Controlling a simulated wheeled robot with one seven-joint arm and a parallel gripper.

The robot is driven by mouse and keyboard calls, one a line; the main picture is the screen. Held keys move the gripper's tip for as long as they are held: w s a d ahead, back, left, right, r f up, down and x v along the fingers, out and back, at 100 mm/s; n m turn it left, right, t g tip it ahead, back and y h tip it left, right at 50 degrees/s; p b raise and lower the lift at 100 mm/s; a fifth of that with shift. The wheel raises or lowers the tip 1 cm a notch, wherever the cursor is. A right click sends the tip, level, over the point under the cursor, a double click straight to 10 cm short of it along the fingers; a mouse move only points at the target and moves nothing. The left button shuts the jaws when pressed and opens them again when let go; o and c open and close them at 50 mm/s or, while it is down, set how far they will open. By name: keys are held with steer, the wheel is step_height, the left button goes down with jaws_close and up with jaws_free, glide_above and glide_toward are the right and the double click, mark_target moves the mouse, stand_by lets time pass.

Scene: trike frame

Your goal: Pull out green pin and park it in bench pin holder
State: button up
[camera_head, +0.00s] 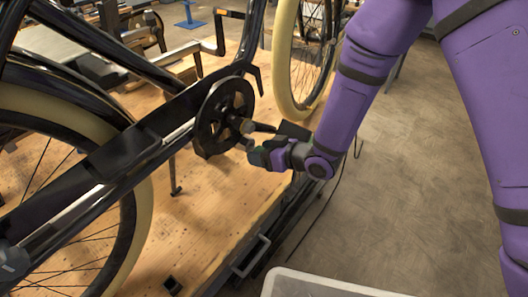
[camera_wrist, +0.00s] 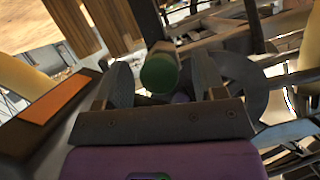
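A green pin shows in the wrist view as a round green end (camera_wrist: 158,76) on a short cylinder. It lies between the two fingers of my gripper (camera_wrist: 162,82), with a narrow gap to each finger, so the gripper looks open around it. In the head view my gripper (camera_head: 256,148) is beside the trike's black chainring (camera_head: 215,120), at the crank hub, and hides most of the pin there. A small black square fitting (camera_head: 172,285) sits on the wooden bench near its front edge; I cannot tell whether it is the pin holder.
The black trike frame (camera_head: 120,165) and a cream-tyred wheel (camera_head: 145,215) stand over the wooden bench (camera_head: 225,190). Another cream-tyred wheel (camera_head: 285,60) is behind my gripper. A grey handle (camera_head: 250,257) sticks out at the bench edge. Open floor (camera_head: 410,180) lies to the right.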

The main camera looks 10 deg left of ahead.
steer(key=c, duration=0.9)
steer(key=shift+s+d+f, duration=0.1)
steer(key=shift+s+d, duration=0.25)
steer(key=shift+d, duration=0.5)
steer(key=shift+s+d+f, duration=0.1)
steer(key=shift+s+d, duration=0.25)
steer(key=shift+d, duration=0.5)
steer(key=shift+s+d+f, duration=0.1)
steer(key=shift+s+d, duration=0.25)
steer(key=shift+d, duration=0.5)
